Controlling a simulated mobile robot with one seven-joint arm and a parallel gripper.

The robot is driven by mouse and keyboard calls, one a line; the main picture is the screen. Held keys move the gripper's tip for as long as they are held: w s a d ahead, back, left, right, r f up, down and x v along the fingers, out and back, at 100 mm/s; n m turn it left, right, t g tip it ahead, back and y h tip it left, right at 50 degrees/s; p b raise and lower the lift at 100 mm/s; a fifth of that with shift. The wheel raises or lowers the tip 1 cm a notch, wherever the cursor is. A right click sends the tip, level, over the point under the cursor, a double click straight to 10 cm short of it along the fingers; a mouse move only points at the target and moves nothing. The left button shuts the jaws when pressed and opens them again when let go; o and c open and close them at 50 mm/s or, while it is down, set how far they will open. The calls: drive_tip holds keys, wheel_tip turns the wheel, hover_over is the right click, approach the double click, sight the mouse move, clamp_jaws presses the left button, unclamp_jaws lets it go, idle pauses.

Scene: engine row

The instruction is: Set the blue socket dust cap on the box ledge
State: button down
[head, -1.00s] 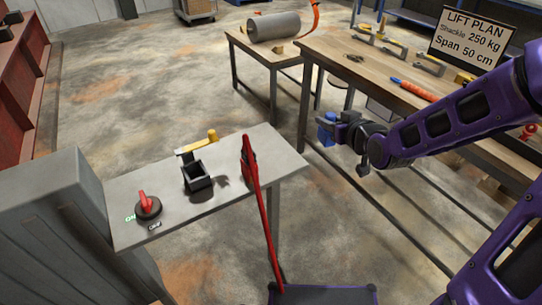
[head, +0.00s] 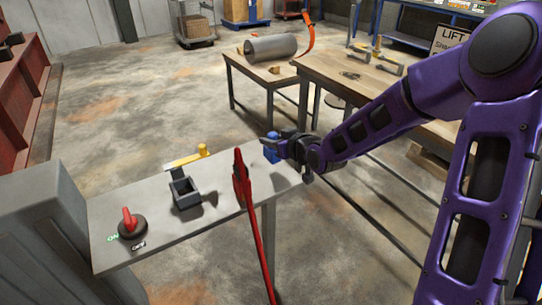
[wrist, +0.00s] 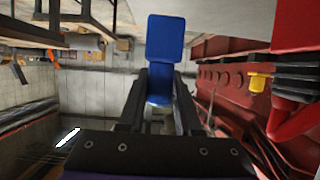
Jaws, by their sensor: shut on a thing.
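The blue dust cap (head: 270,153) is held in my gripper (head: 280,148), which is shut on it. In the wrist view, the blue cap (wrist: 165,40) stands out between the two dark fingers (wrist: 160,85). The grey ledge (head: 228,207) extends from the grey box (head: 45,235). My gripper and the cap are above or beside its far right end; I cannot tell the exact height. A black open socket (head: 185,193) with a yellow-ended lever (head: 202,151) stands mid-ledge.
A red rotary switch (head: 131,224) with ON and OFF labels sits at the ledge's left. A tall red part (head: 241,180) with a long red pole or cable rises at the front edge. Wooden workbenches (head: 340,72) stand behind. Bare ledge shows between the socket and the red part.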

sight(272, 150)
drive_tip(key=shift+f+b, duration=0.35)
drive_tip(key=shift+f, duration=1.5)
drive_tip(key=shift+f, duration=0.1)
drive_tip(key=shift+f, duration=0.15)
drive_tip(key=c, duration=0.6)
unclamp_jaws()
drive_tip(key=shift+r, duration=0.4)
drive_tip(key=p+v, duration=0.2)
drive_tip(key=v, duration=1)
drive_tip(key=shift+f, duration=0.2)
drive_tip(key=shift+f, duration=0.1)
